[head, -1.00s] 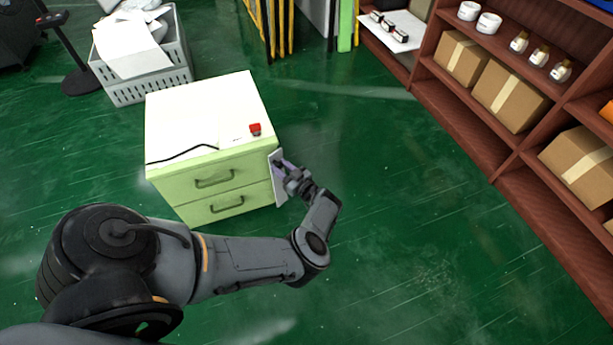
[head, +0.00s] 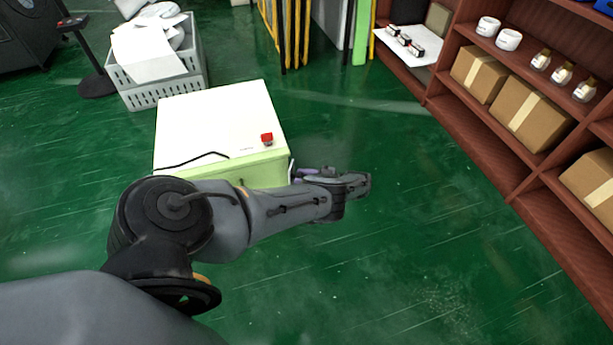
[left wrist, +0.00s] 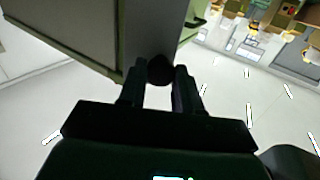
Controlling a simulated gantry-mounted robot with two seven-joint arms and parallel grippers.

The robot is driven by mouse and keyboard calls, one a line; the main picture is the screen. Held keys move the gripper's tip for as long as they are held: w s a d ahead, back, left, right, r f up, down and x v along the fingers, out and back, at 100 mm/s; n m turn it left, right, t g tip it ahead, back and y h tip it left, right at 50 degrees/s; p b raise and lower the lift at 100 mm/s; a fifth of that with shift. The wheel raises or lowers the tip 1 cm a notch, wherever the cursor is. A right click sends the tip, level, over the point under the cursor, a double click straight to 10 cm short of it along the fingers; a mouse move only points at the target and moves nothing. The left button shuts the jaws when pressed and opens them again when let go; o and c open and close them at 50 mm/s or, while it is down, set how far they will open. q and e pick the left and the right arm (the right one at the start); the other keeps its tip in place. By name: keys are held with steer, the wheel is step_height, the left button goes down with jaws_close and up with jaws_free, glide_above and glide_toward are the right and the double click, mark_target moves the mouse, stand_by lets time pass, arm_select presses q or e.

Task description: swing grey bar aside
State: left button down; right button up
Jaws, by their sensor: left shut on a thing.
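The grey bar (head: 291,170) shows as a thin pale strip at the right side of the light green cabinet (head: 265,170), mostly hidden by my left arm and hand. My left gripper (head: 300,175) is beside the cabinet's right front corner, low and close to it. In the left wrist view my left gripper (left wrist: 160,75) is shut, with a dark rounded piece (left wrist: 160,69) between its fingertips. This piece seems to belong to the bar, but the rest of it is unclear. The cabinet's drawer fronts are mostly covered by my arm. My right gripper is not in view.
A red button (head: 267,139) and a black cable (head: 195,160) are on the cabinet's white top. A grey crate (head: 165,90) stands behind it at the left. A brown shelf (head: 480,140) with boxes and bottles runs along the right. The green floor between is clear.

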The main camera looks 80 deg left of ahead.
arm_select(q)
steer(key=shift+r, duration=0.1)
stand_by(0.3)
steer(key=c, duration=1.1)
jaws_free()
steer(key=o, duration=0.3)
steer(key=shift+s+a, duration=0.15)
